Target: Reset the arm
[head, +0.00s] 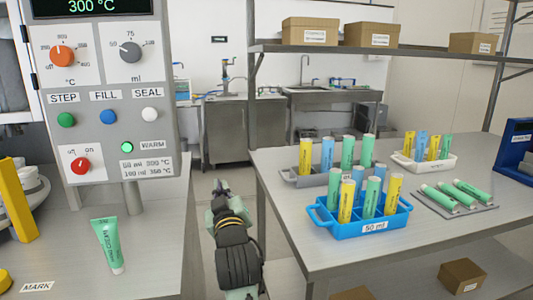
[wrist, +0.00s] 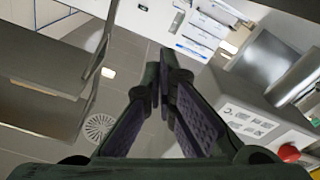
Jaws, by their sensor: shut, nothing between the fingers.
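My gripper (head: 220,187) is in the gap between the left and right tables in the head view, pointing away from me. In the wrist view its two fingers (wrist: 164,85) come together at the tips, with nothing between them. My arm shows behind it in the lower middle of the head view. No object is in contact with the gripper.
The left table holds a control panel (head: 118,90) and a green tube (head: 108,245). The right table holds a blue rack (head: 360,228) of tubes, a grey rack (head: 288,177), a white rack (head: 424,163) and a tray (head: 478,208) of green tubes. A shelf (head: 400,50) carries boxes.

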